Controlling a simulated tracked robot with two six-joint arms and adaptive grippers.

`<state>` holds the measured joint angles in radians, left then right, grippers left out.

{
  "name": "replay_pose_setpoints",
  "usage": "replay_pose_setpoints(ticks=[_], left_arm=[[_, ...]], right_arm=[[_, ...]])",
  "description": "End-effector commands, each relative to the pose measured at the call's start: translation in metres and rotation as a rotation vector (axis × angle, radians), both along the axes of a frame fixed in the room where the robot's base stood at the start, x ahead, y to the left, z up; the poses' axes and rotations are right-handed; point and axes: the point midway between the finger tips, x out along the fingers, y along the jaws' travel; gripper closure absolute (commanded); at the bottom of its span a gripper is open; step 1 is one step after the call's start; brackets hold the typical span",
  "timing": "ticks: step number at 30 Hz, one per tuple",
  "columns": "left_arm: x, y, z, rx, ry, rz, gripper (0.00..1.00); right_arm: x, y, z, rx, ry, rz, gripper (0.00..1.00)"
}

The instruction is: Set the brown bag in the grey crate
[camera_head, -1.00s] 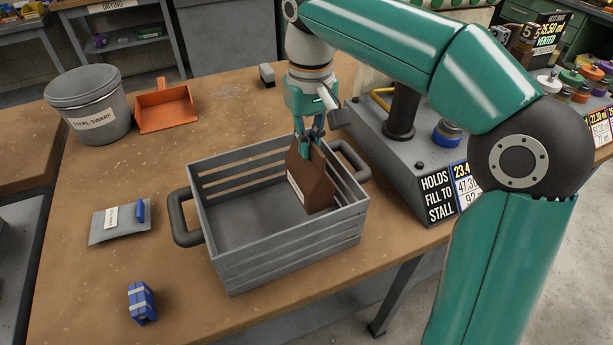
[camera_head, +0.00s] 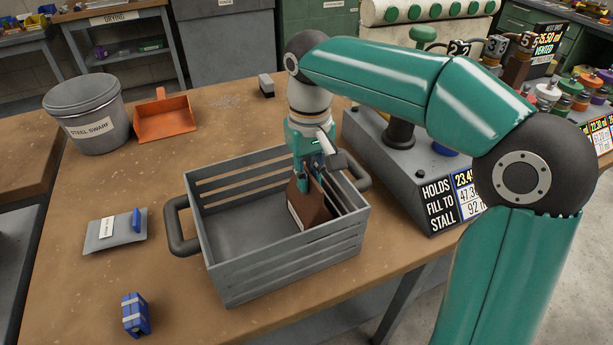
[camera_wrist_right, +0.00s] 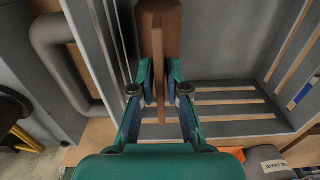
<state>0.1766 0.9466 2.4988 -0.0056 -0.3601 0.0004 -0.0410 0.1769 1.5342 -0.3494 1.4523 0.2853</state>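The brown bag (camera_head: 312,212) is inside the grey crate (camera_head: 290,262), at its right end. In the head view its base is low in the crate, partly hidden by the near wall. My right gripper (camera_head: 310,175) reaches down into the crate at the bag's top. In the right wrist view, the fingers of this gripper (camera_wrist_right: 160,85) stand on both sides of the bag's thin top fold (camera_wrist_right: 160,105), with a small gap on each side. The right gripper looks open around the fold. My left gripper is in neither view.
A grey machine with price signs (camera_head: 436,203) stands close to the crate's right. The bench left of the crate has free room.

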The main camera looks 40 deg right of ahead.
Motion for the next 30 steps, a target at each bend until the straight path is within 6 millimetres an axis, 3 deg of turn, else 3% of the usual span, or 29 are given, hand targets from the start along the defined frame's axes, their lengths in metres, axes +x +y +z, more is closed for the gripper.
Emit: replay_pose_setpoints(ticks=[2,14,20,30], left_arm=[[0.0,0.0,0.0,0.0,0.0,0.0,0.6],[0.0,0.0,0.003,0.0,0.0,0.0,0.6],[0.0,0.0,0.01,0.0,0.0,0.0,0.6],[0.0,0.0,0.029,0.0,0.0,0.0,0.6]], right_arm=[[0.0,0.0,0.0,0.0,0.0,0.0,0.68],[0.0,0.0,0.005,0.0,0.0,0.001,0.67],[0.001,0.0,0.033,0.0,-0.003,0.001,0.67],[0.001,0.001,0.1,0.0,-0.003,0.002,0.67]])
